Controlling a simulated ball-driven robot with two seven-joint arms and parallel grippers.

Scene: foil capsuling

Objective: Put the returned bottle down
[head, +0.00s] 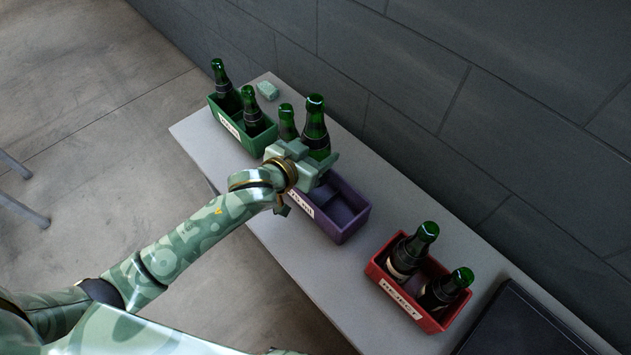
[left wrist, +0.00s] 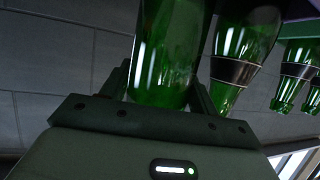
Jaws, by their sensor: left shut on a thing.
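My left gripper (head: 308,163) is shut on a green glass bottle (head: 315,124), which stands roughly upright over the back part of the purple crate (head: 345,232). The gripper hides the bottle's lower part, so I cannot tell whether its base touches the crate floor. In the left wrist view the held bottle (left wrist: 165,55) is between the fingers. Another dark green bottle (head: 288,122) stands close beside it, its lower part hidden; the crate's near part is empty. My right gripper is not in view.
A green crate (head: 262,144) with two bottles stands at the table's far left end, with a small green block (head: 268,90) beside it. A red crate (head: 436,326) labelled REJECT holds two bottles. A dark flat box (head: 525,325) lies at lower right. Grey table (head: 300,262) is bare between crates.

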